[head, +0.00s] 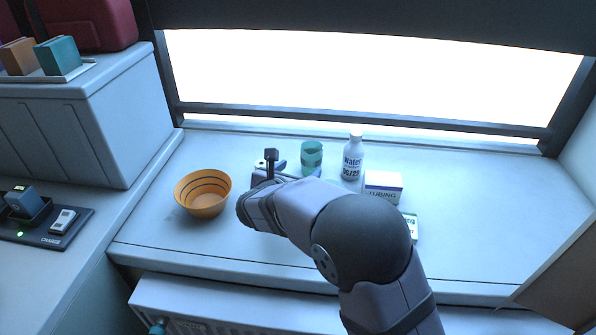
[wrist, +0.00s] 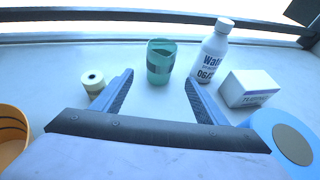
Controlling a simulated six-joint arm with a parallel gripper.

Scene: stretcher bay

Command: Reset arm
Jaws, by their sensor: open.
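My gripper (head: 299,169) is low over the pale counter, beside a teal cup (head: 312,154). In the wrist view my gripper (wrist: 160,78) is open, its two blue fingers spread with nothing between them. The teal cup (wrist: 160,60) stands upright just beyond the fingertips, apart from them. A small pale roll (wrist: 93,80) stands left of the left finger. A water bottle (wrist: 212,52) stands upright beyond the right finger. My arm hides part of the counter in the head view.
An orange bowl (head: 203,195) sits left of my gripper. The water bottle (head: 352,158), a tubing box (head: 383,187) and a white-green box (head: 411,226) stand to the right. The counter's right side is clear.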

